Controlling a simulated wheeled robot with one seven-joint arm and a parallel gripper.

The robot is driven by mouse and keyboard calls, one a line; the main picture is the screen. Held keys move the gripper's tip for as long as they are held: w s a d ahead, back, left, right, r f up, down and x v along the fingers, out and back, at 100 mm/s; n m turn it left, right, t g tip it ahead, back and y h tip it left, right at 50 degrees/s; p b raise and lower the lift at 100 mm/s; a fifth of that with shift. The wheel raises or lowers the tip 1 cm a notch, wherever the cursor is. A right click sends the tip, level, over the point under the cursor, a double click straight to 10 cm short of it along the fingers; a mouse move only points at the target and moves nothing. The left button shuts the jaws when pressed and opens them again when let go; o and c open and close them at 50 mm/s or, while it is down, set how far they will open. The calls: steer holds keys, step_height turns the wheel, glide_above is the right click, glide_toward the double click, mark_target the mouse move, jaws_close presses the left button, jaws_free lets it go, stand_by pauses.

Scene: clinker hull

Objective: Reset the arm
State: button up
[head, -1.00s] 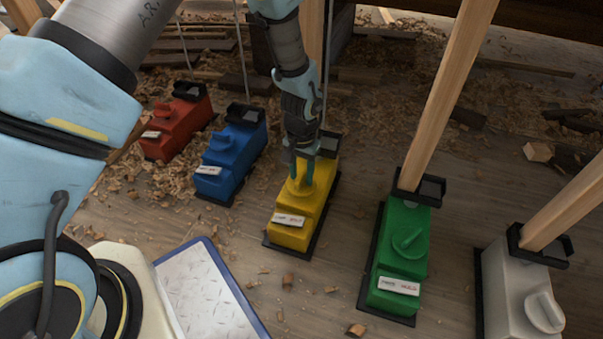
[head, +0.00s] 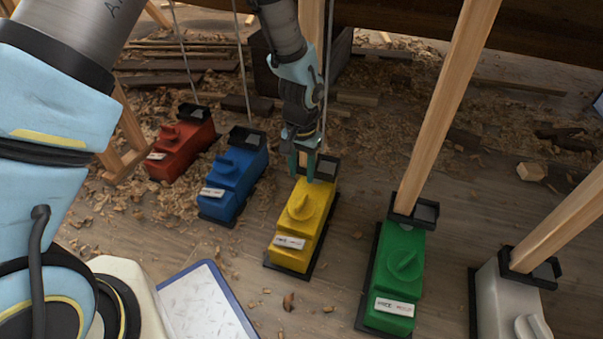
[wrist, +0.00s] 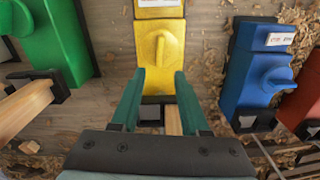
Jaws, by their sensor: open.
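My gripper (head: 302,168) is open and empty, with its green fingers above the rear end of the yellow box (head: 291,252). In the wrist view the gripper (wrist: 159,78) has its two fingers spread apart, and the yellow box (wrist: 158,22) with its raised knob (wrist: 159,47) lies beyond the fingertips. The knob also shows in the head view (head: 301,205), clear of the fingers. A wooden post and dark bracket show between the fingers in the wrist view.
A blue box (head: 228,186) and a red box (head: 181,152) stand to the left. A green box (head: 399,270) and a white box (head: 508,300) stand to the right. Wooden posts (head: 455,90) rise behind several boxes. Wood shavings cover the floor.

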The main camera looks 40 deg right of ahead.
stand_by(0.4)
steer(key=w+a+r+n+p, duration=0.1)
steer(key=w+a+r+n, duration=0.2)
steer(key=w+a+r, duration=0.5)
steer(key=w+a+r+n+p, duration=0.2)
steer(key=w+a+r, duration=0.3)
steer(key=a, duration=0.4)
steer(key=s+a+r+n+t+p, duration=0.1)
steer(key=s+a+r+n, duration=0.15)
steer(key=a+r, duration=0.65)
steer(key=s+a+r+n+t+p, duration=0.1)
steer(key=a+r+n+p, duration=0.2)
steer(key=a, duration=1.2)
step_height(320, 180, up, 38)
steer(key=n+p, duration=0.1)
steer(key=p, duration=3.5)
steer(key=shift+s+r+p, duration=0.15)
steer(key=shift+r+p, duration=0.05)
steer(key=shift+p, duration=0.1)
